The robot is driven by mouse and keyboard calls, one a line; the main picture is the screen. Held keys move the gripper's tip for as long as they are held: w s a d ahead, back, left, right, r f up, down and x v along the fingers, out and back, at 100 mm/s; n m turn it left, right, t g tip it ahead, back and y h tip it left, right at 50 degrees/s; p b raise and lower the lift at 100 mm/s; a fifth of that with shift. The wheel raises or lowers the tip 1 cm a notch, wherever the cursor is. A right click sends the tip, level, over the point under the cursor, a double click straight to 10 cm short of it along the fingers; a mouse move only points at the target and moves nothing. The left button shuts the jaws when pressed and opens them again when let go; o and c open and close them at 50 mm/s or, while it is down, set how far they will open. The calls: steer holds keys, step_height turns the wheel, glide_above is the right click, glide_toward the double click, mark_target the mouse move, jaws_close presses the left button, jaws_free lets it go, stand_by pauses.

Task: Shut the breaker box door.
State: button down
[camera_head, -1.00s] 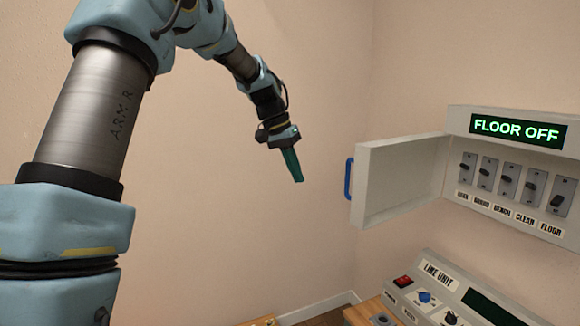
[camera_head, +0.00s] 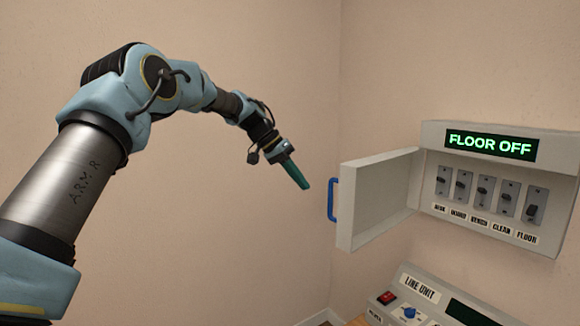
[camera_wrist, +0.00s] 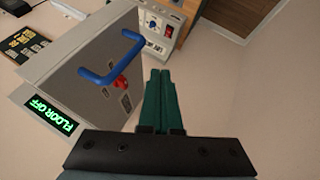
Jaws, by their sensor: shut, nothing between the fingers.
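The grey breaker box (camera_head: 484,190) hangs on the wall at the right of the head view. Its door (camera_head: 377,198) stands wide open, swung out to the left, with a blue handle (camera_head: 332,199) on its free edge. In the wrist view the door's outer face (camera_wrist: 98,82) and the blue handle (camera_wrist: 112,57) show to the left of the fingers. My gripper (camera_head: 304,184) has green fingers, shut and empty. It is just left of the handle in the head view, apart from it by a small gap. The fingers (camera_wrist: 160,75) point past the door in the wrist view.
The box has a lit "FLOOR OFF" display (camera_head: 490,146) above a row of labelled switches (camera_head: 484,190). A "LINE UNIT" console (camera_head: 425,300) with knobs and a red switch stands below. The wall left of the door is clear.

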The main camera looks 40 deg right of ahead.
steer(key=shift+s+d+f+p, duration=0.25)
steer(key=shift+s+d+f, duration=0.1)
steer(key=shift+s, duration=0.45)
steer(key=shift+s+d+f+p, duration=0.25)
steer(key=shift+s+d, duration=0.15)
steer(key=shift+s, duration=0.4)
steer(key=shift+s+d+f+p, duration=0.2)
steer(key=shift+s+d+f, duration=0.15)
steer(key=shift+s, duration=0.45)
